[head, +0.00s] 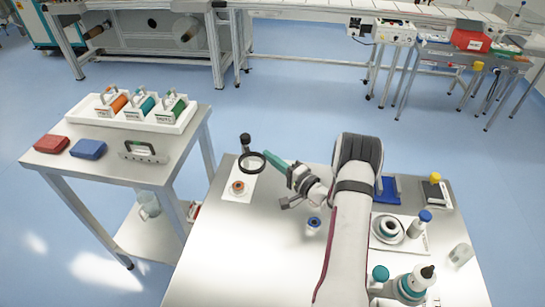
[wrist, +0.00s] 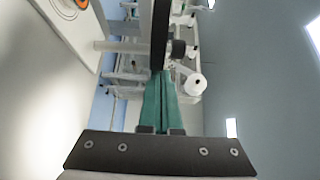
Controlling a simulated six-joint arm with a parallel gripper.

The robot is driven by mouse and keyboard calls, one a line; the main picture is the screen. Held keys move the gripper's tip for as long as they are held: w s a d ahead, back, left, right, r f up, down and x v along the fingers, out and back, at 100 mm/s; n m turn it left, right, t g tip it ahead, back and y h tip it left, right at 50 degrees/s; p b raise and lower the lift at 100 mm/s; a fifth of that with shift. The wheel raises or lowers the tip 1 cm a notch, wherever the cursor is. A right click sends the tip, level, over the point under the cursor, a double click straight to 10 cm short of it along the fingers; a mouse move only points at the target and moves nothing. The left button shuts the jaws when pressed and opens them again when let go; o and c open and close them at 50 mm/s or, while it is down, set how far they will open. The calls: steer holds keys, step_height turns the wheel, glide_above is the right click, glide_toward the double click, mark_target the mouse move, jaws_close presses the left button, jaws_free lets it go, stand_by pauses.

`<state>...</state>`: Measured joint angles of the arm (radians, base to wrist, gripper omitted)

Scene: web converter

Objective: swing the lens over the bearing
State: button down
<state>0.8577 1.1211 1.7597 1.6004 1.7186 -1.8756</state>
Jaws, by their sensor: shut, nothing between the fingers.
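The lens (head: 251,172) is a black ring held level on a dark post with a knob (head: 245,140), above a white plate (head: 246,193). The bearing (head: 238,187), with an orange ring, sits on that plate, nearer than the lens in the head view. It shows partly at the wrist view's top left (wrist: 68,8). The lens is a dark bar seen edge-on there (wrist: 160,30). My gripper (head: 268,156) has teal fingers, shut and empty, at the lens's right edge. The fingertips (wrist: 161,74) meet the bar's end in the wrist view; I cannot tell whether they touch.
A blue-capped vial (head: 313,223) stands near my arm. On the right are a white dish (head: 388,229), a blue-capped bottle (head: 420,222) and a clear beaker (head: 461,254). A side table on the left holds a tray of colored rolls (head: 133,120). The front left tabletop is clear.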

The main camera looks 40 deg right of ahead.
mark_target(258, 170)
steer(key=shift+s+a+m+h, duration=0.1)
steer(key=shift+a+m+h, duration=1)
steer(key=shift+h, duration=0.5)
steer(key=shift+w+a, duration=0.2)
steer(key=shift+a, duration=1.35)
steer(key=shift+w+a, duration=0.1)
steer(key=shift+a, duration=0.1)
steer(key=shift+d, duration=0.1)
